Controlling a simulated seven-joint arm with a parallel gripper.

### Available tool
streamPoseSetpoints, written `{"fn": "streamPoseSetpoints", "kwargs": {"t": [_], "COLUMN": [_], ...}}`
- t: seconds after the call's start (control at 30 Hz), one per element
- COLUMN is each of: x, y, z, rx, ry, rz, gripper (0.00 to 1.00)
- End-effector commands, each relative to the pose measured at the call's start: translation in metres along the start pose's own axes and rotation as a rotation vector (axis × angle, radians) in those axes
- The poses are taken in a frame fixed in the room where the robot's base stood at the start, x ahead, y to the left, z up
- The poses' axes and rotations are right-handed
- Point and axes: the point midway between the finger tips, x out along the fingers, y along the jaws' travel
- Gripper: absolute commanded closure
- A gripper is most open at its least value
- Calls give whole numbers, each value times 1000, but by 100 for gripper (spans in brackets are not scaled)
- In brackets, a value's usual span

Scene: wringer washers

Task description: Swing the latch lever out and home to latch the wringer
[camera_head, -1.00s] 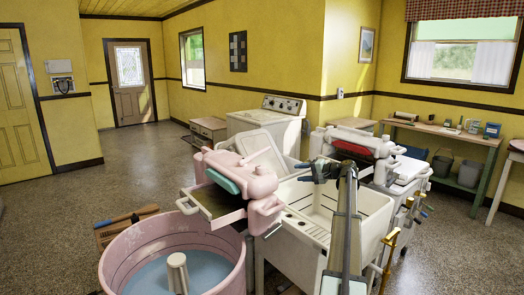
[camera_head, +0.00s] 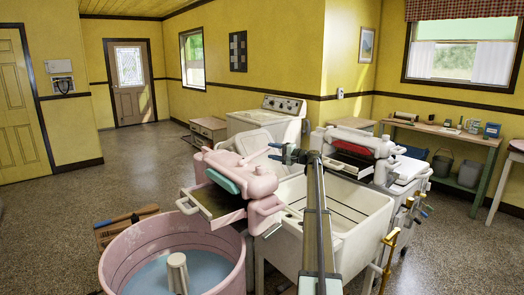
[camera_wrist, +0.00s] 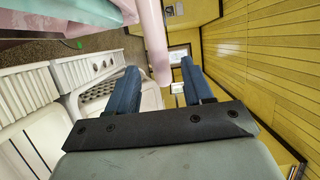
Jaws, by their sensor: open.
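The pink wringer (camera_head: 255,182) with teal rollers stands over the pink tub (camera_head: 175,240). My gripper (camera_head: 275,153) is open just right of and above the wringer's top housing. In the wrist view my gripper (camera_wrist: 158,66) shows two blue fingers spread apart. A pink bar (camera_wrist: 155,40), part of the wringer, comes down from the top, and its end lies between the fingers in the picture. I cannot tell whether it is the latch lever, how deep it sits between the fingers, or whether they touch it.
A white double sink (camera_head: 345,205) stands under my arm. A second, white wringer (camera_head: 355,143) with red trim is behind it at right. Brass taps (camera_head: 388,245) stand at the sink's right. A white washer (camera_head: 265,120) is behind. Open floor lies at left.

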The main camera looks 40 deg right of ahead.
Motion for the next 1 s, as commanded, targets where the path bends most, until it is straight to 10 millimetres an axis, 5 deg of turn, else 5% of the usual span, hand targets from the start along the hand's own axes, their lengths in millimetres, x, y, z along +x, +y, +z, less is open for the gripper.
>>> {"fn": "streamPoseSetpoints", "kwargs": {"t": [0.4,0.87,1.0], "x": [58,66,66], "y": [0,0,0], "z": [0,0,0], "rx": [0,0,0], "ry": [-1,0,0], "rz": [1,1,1], "gripper": [49,49,61]}}
